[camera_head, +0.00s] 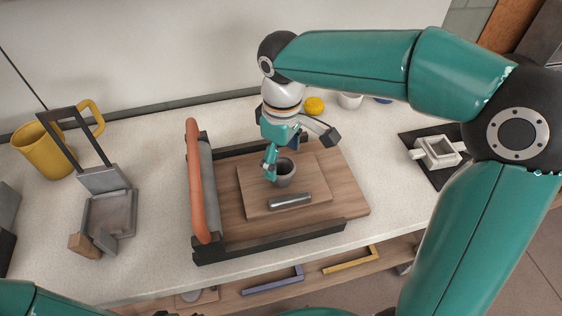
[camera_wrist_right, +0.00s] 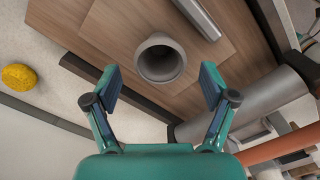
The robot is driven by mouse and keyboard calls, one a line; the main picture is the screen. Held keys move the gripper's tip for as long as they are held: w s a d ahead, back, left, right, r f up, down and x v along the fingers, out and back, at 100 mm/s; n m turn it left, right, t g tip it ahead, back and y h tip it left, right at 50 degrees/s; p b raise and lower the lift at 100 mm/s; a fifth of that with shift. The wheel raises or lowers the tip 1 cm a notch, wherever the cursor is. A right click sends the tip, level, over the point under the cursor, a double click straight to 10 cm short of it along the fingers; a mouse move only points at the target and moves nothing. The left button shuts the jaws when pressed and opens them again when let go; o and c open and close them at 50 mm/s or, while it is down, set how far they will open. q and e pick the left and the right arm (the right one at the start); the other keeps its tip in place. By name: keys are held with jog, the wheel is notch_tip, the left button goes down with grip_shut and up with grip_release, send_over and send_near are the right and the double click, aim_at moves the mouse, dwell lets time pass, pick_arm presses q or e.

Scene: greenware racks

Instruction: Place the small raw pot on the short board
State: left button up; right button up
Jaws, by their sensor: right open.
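The small raw pot (camera_head: 285,175) is a grey, hollow cup standing upright on the smaller, upper wooden board (camera_head: 255,193), which looks like the short board. It also shows in the right wrist view (camera_wrist_right: 161,60), with its dark mouth facing the camera. My right gripper (camera_head: 300,151) is open just above and behind the pot, with one finger close to its left side. My left gripper is not in view.
A larger wooden board (camera_head: 349,198) lies beneath, inside a dark frame (camera_head: 270,240) with a grey roller and orange bar (camera_head: 200,190) at left. A metal bar (camera_head: 290,201) lies in front of the pot. A yellow mug (camera_head: 42,150) stands far left.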

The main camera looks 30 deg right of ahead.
aim_at(282, 167)
notch_tip(282, 167, up, 10)
jog(key=p, duration=0.1)
jog(key=shift+f, duration=0.25)
dwell(0.4)
